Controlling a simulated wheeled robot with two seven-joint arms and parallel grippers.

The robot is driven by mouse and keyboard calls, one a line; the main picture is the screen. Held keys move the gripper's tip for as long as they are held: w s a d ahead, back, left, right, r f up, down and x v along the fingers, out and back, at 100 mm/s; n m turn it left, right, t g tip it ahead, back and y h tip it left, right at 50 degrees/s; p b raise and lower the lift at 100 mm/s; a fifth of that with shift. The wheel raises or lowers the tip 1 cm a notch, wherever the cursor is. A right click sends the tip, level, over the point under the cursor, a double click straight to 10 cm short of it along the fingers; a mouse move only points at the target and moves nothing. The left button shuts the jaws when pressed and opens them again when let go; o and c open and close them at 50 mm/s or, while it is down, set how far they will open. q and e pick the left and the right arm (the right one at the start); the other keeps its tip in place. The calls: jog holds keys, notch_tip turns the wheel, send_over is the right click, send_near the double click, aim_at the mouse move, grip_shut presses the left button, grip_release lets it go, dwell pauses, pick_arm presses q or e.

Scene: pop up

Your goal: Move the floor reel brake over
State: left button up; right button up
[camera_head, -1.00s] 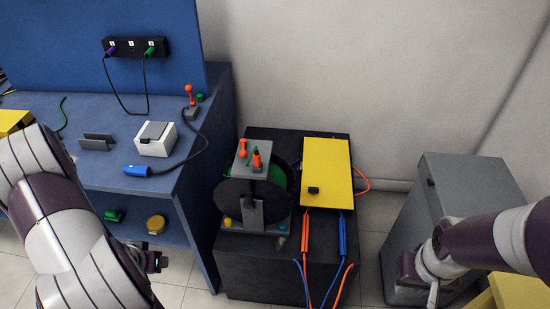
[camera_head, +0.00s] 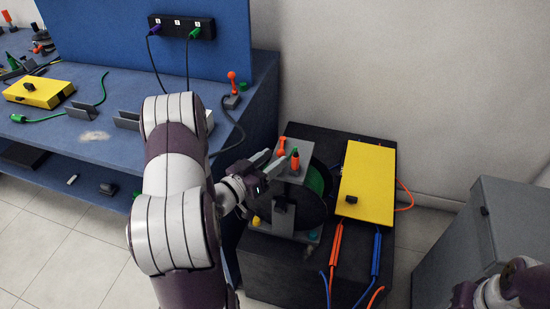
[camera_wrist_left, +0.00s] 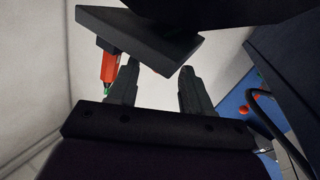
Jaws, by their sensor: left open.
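The floor reel (camera_head: 285,205) is a dark drum with a green inner part, standing on a black box. On its grey top plate (camera_head: 297,174) are an orange lever (camera_head: 281,148) and an orange handle with a green tip (camera_head: 295,160); which one is the brake is not clear. My left gripper (camera_head: 272,162) is open at the left side of that plate, close to the levers. In the left wrist view its open fingers (camera_wrist_left: 157,88) are empty, near the grey plate (camera_wrist_left: 150,38) and the orange handle (camera_wrist_left: 109,68). Of my right arm, only part shows at bottom right; its jaws are unclear.
A yellow box (camera_head: 366,185) with orange and blue cables lies right of the reel on the black box (camera_head: 270,268). The blue workbench (camera_head: 110,150) is at left, with a red-knobbed lever (camera_head: 232,84) near its edge. A grey cabinet (camera_head: 480,240) stands at right.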

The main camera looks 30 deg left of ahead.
pick_arm(q)
jog(key=shift+x, duration=0.8)
grip_shut()
jog(key=shift+s+a+m+g+h, duration=0.15)
jog(key=shift+a+m+h, duration=0.15)
jog(key=shift+h, duration=0.25)
jog(key=shift+a+m+g+h, duration=0.15)
jog(key=shift+a+m+h, duration=0.1)
jog(key=shift+m+h, duration=0.25)
grip_release()
jog(key=shift+d, duration=0.1)
